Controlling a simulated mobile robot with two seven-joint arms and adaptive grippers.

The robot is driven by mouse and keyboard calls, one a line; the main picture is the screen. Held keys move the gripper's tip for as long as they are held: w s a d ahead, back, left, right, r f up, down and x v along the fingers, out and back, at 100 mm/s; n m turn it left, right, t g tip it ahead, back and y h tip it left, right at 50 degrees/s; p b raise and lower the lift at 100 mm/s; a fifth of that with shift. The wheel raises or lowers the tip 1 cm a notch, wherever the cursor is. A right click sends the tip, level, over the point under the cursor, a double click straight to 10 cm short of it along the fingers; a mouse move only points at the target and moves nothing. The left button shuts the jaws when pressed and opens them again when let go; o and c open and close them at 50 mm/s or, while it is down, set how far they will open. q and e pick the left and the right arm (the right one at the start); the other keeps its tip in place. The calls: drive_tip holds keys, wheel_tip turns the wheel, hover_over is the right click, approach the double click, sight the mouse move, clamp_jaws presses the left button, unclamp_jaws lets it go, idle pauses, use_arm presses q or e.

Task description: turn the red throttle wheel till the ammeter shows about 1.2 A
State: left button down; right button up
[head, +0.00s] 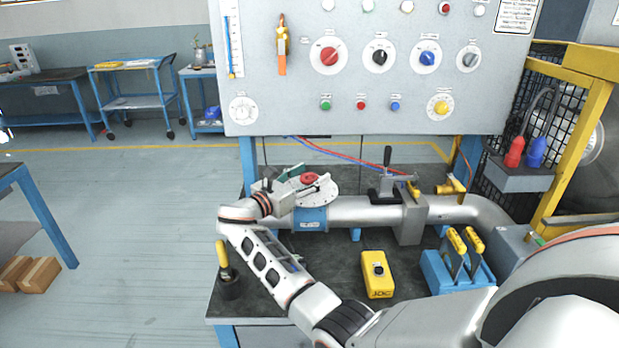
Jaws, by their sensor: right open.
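The red throttle wheel (309,178) sits on top of a white round disc on the blue-collared part of the grey pipe. My right gripper (313,175) is open at the wheel, with one finger on its far side and one on its near side. I cannot tell whether the fingers touch it. They hide part of the wheel and disc. A round white gauge (243,110) is at the panel's lower left. It may be the ammeter, but its reading is too small to make out. My left gripper is not in view.
The grey panel (300,104) with knobs and buttons stands behind the pipe (360,211). A clamp handle (387,158) rises right of the wheel.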

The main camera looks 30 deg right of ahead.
sight(309, 177)
wheel_tip(309, 177, up, 10)
drive_tip(key=shift+f, duration=0.2)
drive_tip(key=shift+f, duration=0.1)
idle(0.3)
